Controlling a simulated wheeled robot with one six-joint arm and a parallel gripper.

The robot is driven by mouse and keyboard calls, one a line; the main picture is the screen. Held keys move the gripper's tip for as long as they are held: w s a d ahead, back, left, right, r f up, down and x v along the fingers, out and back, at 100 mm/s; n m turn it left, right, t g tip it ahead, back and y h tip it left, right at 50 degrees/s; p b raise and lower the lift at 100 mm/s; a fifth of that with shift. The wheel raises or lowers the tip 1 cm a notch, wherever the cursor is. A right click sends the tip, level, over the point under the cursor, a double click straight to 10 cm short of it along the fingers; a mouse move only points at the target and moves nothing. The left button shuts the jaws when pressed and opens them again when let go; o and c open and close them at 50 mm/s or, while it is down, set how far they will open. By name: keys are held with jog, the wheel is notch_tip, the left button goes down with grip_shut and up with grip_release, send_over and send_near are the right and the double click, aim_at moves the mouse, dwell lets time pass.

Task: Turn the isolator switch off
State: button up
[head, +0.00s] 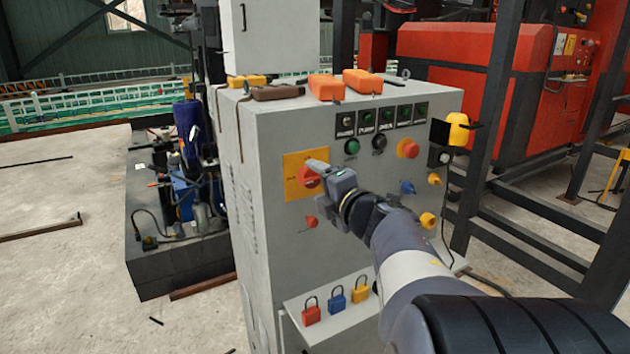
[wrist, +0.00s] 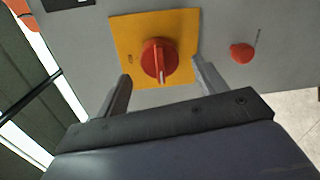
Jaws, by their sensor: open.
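The isolator switch is a red rotary knob (head: 309,177) on a yellow plate (head: 292,185), on the front of the grey cabinet. In the wrist view the red knob (wrist: 158,60) shows a pale mark on its grip, and the yellow plate (wrist: 126,36) lies behind it. My gripper (head: 322,172) is at the knob in the head view and partly hides it. In the wrist view my gripper (wrist: 162,78) is open, with one finger on each side of the knob. The fingers look apart from it; the remaining depth is hard to tell.
A small red button (wrist: 242,53) sits beside the plate; it also shows below the knob in the head view (head: 311,222). Green, black, blue and yellow controls fill the panel to the right. Padlocks (head: 336,297) stand on a low shelf (head: 318,324). Orange devices (head: 326,87) lie on the cabinet (head: 262,128).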

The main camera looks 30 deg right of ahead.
aim_at(312, 178)
jog(key=s, duration=0.8)
jog(key=shift+r+p, duration=0.35)
jog(key=shift+p, duration=0.1)
jog(key=shift+d, duration=0.1)
jog(key=w, duration=0.3)
jog(key=w+b, duration=0.1)
jog(key=w, duration=0.2)
jog(key=w+f, duration=0.1)
jog(key=w, duration=0.2)
jog(key=shift+w+a, duration=0.2)
jog(key=shift+w, duration=0.2)
jog(key=shift+w+r, duration=0.1)
jog(key=shift+w, duration=0.35)
